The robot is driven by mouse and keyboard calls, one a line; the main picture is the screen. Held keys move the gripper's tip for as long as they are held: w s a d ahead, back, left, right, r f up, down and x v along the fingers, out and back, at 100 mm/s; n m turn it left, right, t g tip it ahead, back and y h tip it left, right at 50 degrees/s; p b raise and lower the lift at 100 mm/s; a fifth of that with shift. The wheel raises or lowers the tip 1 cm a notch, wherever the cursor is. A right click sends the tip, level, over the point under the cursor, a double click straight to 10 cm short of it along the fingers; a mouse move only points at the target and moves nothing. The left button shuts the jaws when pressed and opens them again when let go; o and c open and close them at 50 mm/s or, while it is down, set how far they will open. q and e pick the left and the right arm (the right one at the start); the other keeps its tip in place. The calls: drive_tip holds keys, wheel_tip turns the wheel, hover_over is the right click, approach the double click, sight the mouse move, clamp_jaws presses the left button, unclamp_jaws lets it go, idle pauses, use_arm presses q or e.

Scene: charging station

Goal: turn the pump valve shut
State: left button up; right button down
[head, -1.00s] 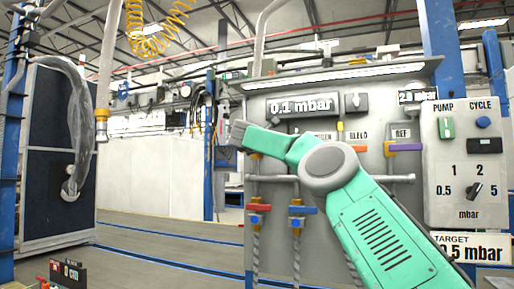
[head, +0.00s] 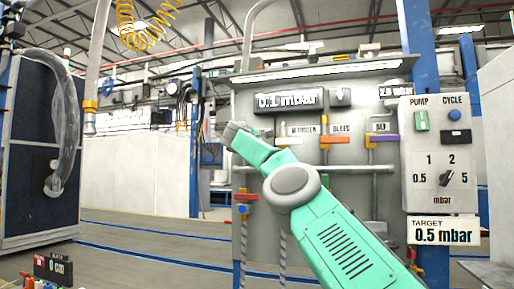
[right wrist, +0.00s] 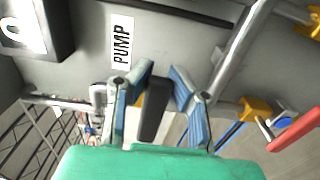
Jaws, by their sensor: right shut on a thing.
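The pump valve's dark handle (right wrist: 152,112) shows in the right wrist view near the PUMP label (right wrist: 122,42). A bit of yellow shows beside it. My right gripper (right wrist: 158,82) has its blue-padded fingers on either side of this handle and is shut on it. In the head view my right gripper (head: 234,133) is at the left end of the grey panel (head: 350,190), below the display reading 0.1 mbar (head: 286,101). The pump valve is hidden behind the gripper there. My left gripper is not in view.
Right of my gripper are the orange bleed handle (head: 335,139) and the purple handle (head: 384,138). A control box (head: 440,155) and a 0.5 mbar target sign (head: 443,231) are at right. Open floor lies left.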

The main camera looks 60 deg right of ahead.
drive_tip(key=shift+w+f, duration=0.15)
drive_tip(key=shift+f, duration=0.1)
drive_tip(key=c, duration=1.5)
unclamp_jaws()
drive_tip(key=shift+o, duration=0.7)
drive_tip(key=shift+a+r, duration=0.2)
drive_tip(key=shift+s, duration=0.2)
drive_tip(key=v, duration=1.2)
drive_tip(key=shift+w, duration=0.15)
